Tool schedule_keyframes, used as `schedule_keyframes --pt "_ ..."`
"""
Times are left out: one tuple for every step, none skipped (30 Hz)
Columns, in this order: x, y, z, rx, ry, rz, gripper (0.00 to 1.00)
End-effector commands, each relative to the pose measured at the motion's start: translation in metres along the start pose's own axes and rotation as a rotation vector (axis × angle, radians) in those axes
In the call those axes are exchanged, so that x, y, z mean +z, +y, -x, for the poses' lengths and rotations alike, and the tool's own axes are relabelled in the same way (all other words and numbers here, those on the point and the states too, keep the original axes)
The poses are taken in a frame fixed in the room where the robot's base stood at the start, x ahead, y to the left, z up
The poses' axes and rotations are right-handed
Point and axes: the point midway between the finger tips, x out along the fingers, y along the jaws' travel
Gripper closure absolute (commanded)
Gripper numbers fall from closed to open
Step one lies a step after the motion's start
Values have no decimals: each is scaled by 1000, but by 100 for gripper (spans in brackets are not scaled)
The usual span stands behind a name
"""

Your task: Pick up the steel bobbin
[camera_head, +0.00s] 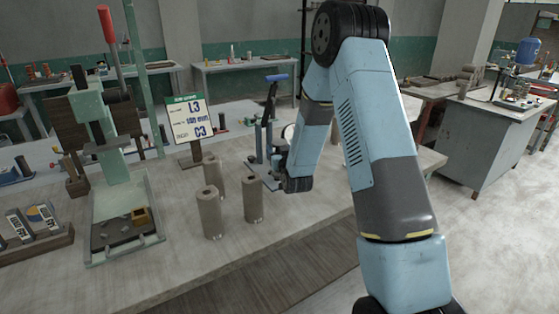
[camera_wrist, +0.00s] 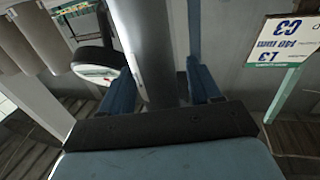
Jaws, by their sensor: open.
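I cannot pick out the steel bobbin for certain in either view. In the wrist view my gripper (camera_wrist: 160,75) is open, its two blue fingers apart at left and right. A long smooth grey metal post or bar shows between the fingers; I cannot tell whether it touches them. In the head view my arm reaches down over the middle of the workbench (camera_head: 290,225), and its dark wrist end sits beside a blue-handled stand (camera_head: 277,78). The fingers are hard to make out there, and the arm hides part of the bench behind it.
Several grey-brown clay cylinders (camera_head: 209,212) stand upright left of my wrist. A sign (camera_head: 190,120) reading L3 and C3 stands behind them. A green press (camera_head: 105,160) with a red-tipped lever and a rack (camera_head: 38,245) are farther left. The bench front is clear.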

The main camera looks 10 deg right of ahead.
Motion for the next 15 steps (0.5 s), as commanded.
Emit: schedule_keyframes --pt "0 0 0 0 0 0 37" --pt "0 0 0 0 0 0 40" --pt "0 0 0 0 0 0 44" --pt "0 0 0 0 0 0 47" --pt "0 0 0 0 0 0 50" --pt "0 0 0 0 0 0 53" --pt "0 0 0 0 0 0 56" --pt "0 0 0 0 0 0 59" --pt "0 0 0 0 1 0 63" --pt "0 0 0 0 0 0 66" --pt "0 0 0 0 1 0 69" --pt "0 0 0 0 1 0 73" --pt "0 0 0 0 1 0 76" --pt "0 0 0 0 1 0 78" --pt "0 0 0 0 1 0 82"
